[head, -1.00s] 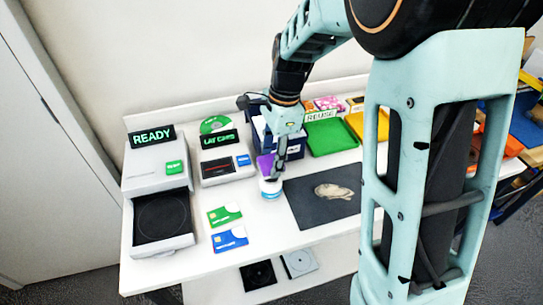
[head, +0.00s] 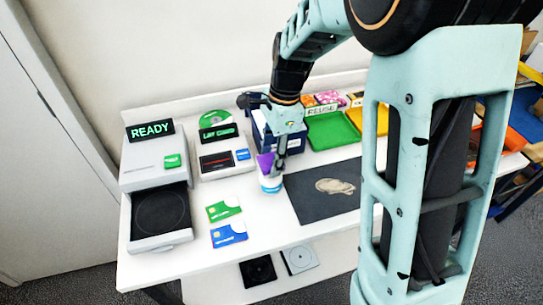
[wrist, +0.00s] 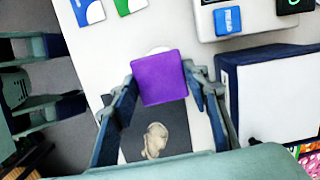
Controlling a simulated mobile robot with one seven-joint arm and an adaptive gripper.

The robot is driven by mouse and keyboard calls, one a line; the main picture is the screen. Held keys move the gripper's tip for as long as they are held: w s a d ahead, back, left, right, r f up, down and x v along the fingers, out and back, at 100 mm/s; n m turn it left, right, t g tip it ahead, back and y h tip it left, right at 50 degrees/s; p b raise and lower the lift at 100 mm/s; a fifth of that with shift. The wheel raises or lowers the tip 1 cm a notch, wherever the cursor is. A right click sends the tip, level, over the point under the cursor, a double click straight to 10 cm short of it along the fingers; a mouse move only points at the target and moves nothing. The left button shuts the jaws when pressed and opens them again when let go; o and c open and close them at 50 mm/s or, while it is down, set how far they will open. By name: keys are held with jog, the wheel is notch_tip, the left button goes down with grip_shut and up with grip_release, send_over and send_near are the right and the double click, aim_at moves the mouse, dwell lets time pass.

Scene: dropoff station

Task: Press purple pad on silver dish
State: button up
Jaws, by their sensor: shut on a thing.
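My gripper (head: 277,166) is shut on the purple pad (wrist: 160,78), a flat square held between its two fingertips in the wrist view. In the head view the purple pad (head: 265,163) shows beside the fingers, low over the white table. Just below it is a small round white thing with a blue band (head: 270,186). A pale round edge (wrist: 158,50) shows behind the pad in the wrist view; the pad hides most of it. I cannot tell whether the pad touches it. I cannot clearly make out a silver dish.
A dark mat (head: 310,205) with a beige object (head: 334,186) lies to the right. Green and blue cards (head: 228,236) lie front left. A READY machine with an open dark tray (head: 160,213) and a card reader (head: 222,160) stand left. A dark blue bin (head: 290,139) is behind.

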jog(key=shift+f+b, duration=0.45)
jog(key=shift+f, duration=0.3)
dwell(0.5)
jog(key=shift+r, duration=0.1)
dwell(0.5)
notch_tip(320, 180, up, 7)
jog(key=p, duration=0.6)
dwell(0.7)
jog(key=shift+w+d+f+n, duration=0.1)
jog(key=shift+d+f+n, duration=0.15)
jog(key=shift+d+n, duration=0.35)
jog(key=d+f+n+g+h+p, duration=0.1)
jog(key=d+f+n, duration=0.3)
jog(key=d+n, duration=0.7)
jog(key=shift+w+d+n+h+p, duration=0.2)
jog(key=shift+n+h+p, duration=0.2)
jog(key=shift+n, duration=0.6)
